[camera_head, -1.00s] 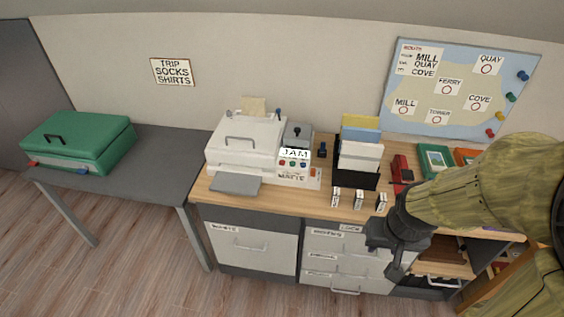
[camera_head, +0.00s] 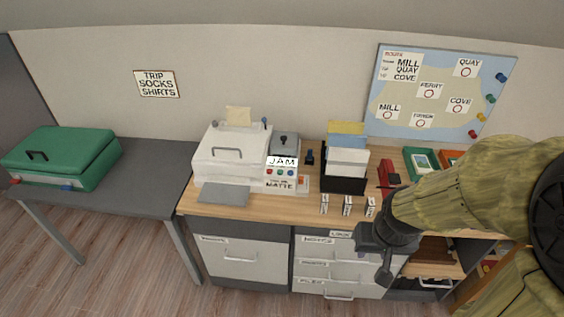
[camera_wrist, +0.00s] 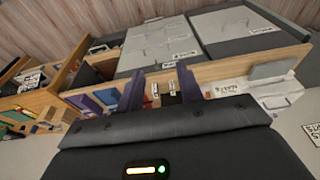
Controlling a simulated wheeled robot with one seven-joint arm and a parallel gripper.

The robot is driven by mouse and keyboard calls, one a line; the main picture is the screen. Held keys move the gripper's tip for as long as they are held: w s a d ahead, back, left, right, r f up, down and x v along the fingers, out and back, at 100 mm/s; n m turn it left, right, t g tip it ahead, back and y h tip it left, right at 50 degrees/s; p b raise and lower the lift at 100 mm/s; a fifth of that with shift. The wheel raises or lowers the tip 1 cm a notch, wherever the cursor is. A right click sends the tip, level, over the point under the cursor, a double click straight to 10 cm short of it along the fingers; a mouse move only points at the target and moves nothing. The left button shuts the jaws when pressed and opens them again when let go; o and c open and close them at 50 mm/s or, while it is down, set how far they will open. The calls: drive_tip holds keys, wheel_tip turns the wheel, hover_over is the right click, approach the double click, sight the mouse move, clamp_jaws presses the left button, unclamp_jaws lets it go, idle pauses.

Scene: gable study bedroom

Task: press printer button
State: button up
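The white printer (camera_head: 222,158) stands on the wooden desk left of my arm, its lid closed. Its front panel at the right carries a "JAM" display (camera_head: 283,161) and a row of small red, green and blue buttons (camera_head: 280,173), above a "MATTE" label. My gripper (camera_head: 384,272) hangs in front of the desk, right of the printer and apart from it. In the wrist view its two fingers (camera_wrist: 160,85) stand apart with nothing held between them. The wrist view is upside down, and part of the printer (camera_wrist: 280,92) shows at the right.
Several small upright boxes (camera_head: 347,205) stand near the desk's front edge, between my gripper and the printer. A black file holder (camera_head: 344,184) and a red object (camera_head: 388,175) are behind. A grey tray (camera_head: 224,194) juts from the printer. A green suitcase (camera_head: 62,155) lies on the left table.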

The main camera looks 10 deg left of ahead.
clamp_jaws()
idle(1.6)
